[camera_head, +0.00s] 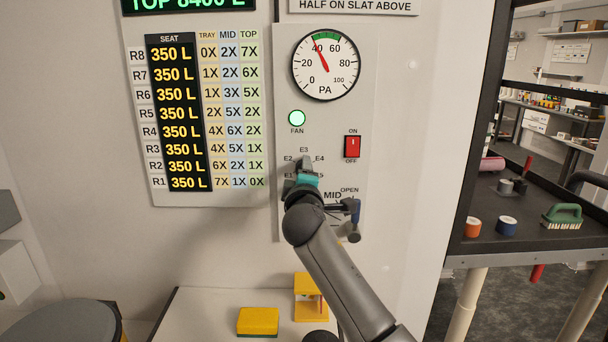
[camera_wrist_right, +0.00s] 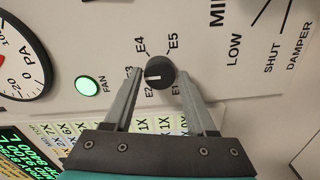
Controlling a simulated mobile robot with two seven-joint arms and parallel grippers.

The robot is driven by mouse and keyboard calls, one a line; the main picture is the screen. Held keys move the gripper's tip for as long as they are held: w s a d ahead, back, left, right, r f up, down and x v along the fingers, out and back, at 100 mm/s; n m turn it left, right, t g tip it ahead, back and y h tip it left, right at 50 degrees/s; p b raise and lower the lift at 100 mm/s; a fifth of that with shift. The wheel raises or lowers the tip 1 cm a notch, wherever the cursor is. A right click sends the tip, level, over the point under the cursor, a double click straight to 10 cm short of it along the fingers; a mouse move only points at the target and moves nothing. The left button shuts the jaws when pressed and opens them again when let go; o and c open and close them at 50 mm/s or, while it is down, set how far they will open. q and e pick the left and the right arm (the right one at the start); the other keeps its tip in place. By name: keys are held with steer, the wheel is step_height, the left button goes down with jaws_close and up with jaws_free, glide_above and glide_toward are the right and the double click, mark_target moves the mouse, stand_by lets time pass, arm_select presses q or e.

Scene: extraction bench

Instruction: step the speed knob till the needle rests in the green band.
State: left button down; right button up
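The round PA gauge (camera_head: 325,66) is on the wall panel, with a green band (camera_head: 326,37) at the top of its dial. Its red needle (camera_head: 319,53) points up and left to about 40, at the left edge of the band. The dark speed knob (camera_wrist_right: 160,72) shows in the right wrist view, amid labels E1 to E5. Its white mark points left, roughly toward E3. My right gripper (camera_wrist_right: 160,78) is open, one finger on each side of the knob; contact is unclear. In the head view my right gripper (camera_head: 304,163) hides the knob. My left gripper is not in view.
A lit green FAN lamp (camera_head: 297,118) and a red ON/OFF switch (camera_head: 352,146) are above the knob. MID and OPEN damper labels are to the lower right. A yellow sponge (camera_head: 258,320) and a yellow stand (camera_head: 309,299) are on the bench below.

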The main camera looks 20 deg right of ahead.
steer(key=o, duration=0.3)
steer(key=shift+s, duration=0.1)
steer(key=v, duration=1.5)
